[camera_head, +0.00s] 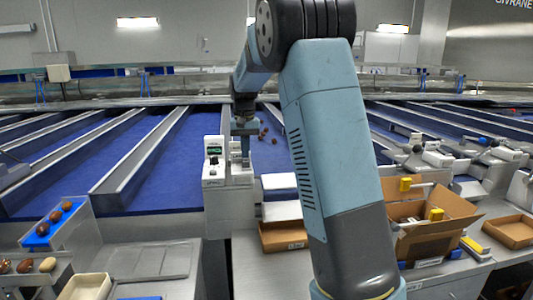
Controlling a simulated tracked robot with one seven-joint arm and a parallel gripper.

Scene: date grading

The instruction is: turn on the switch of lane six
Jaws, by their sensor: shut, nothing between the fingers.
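A white control box (213,163) with a small green display stands at the near end of a lane divider, left of centre. A second pale unit (240,175) stands directly to its right, partly hidden by my gripper. My gripper (245,164) points down just over or in front of this second unit, and its fingers are together with nothing in them. I cannot tell whether the fingertips touch it. No lane number is readable, and the switch itself and its position are too small to make out.
Blue lanes (147,190) with metal dividers run away from me; a few dates (262,134) lie behind my gripper. A cardboard box (430,220) and grey equipment (485,150) stand at right. A blue tray with dates (45,229) and a cream tray (87,287) are at lower left.

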